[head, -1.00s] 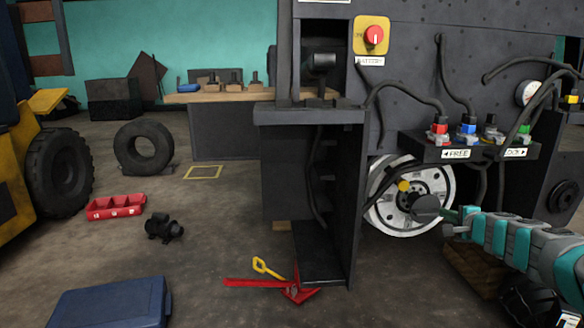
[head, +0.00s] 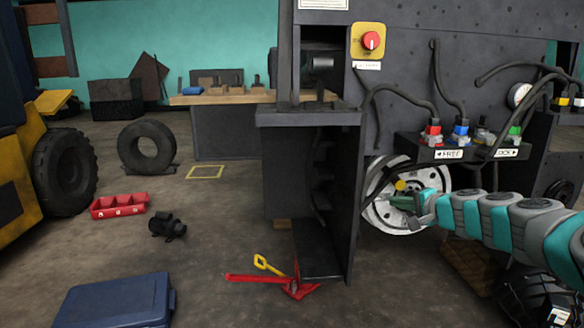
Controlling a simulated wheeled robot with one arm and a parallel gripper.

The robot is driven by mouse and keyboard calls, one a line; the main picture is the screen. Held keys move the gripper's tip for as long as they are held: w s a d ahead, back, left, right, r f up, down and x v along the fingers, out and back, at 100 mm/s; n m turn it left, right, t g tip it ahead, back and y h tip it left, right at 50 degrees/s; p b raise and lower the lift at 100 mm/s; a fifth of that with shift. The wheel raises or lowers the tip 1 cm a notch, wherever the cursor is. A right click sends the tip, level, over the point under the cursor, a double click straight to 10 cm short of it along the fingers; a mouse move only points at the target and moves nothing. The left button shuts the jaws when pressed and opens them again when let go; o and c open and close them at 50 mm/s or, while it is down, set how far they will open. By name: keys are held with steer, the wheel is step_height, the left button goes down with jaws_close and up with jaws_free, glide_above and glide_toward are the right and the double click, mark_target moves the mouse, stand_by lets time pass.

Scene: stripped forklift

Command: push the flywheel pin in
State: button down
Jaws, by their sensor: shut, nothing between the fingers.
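The flywheel (head: 379,216) is a pale wheel with dark holes, set low in the dark machine body at the right of the head view. A small yellow knob (head: 400,185), which looks like the flywheel pin's head, shows near the wheel's middle. How deep it sits cannot be told. My gripper (head: 396,203) is shut and empty, in front of the wheel just below the yellow knob. Whether it touches the knob or wheel cannot be told. The gripper and my teal and grey arm hide the wheel's hub and part of its right side.
A shelf with coloured connectors and FREE and LOCK labels (head: 450,154) juts out just above my arm, with hoses (head: 437,85) hanging around it. A dark upright panel (head: 345,210) stands left of the wheel. A red jack-like tool (head: 290,285) lies on the floor.

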steer(key=s+a+r+n+g+y+p, duration=0.1)
steer(key=s+a+n+g, duration=0.3)
steer(key=s+a, duration=0.6)
steer(key=s+a+n+g+y+p, duration=0.1)
steer(key=s+a+n+g+p, duration=0.15)
steer(key=s+a+n, duration=0.5)
steer(key=s+a+f+g+h+p, duration=0.1)
steer(key=s+a+f+g, duration=0.15)
steer(key=s, duration=0.55)
steer(key=s+a+f+g+h, duration=0.2)
steer(key=s+f, duration=0.1)
steer(key=s, duration=0.6)
steer(key=s+d+f+g+h+p, duration=0.1)
steer(key=s+d, duration=0.3)
steer(key=s, duration=0.4)
steer(key=s+d+f+g+h+p, duration=0.1)
steer(key=s+d+f+g+h, duration=0.1)
steer(key=s+d, duration=0.3)
steer(key=s+g+h, duration=0.1)
steer(key=s, duration=0.3)
steer(key=shift+d+f, duration=0.15)
steer(key=shift+f, duration=0.1)
steer(key=shift+w, duration=0.1)
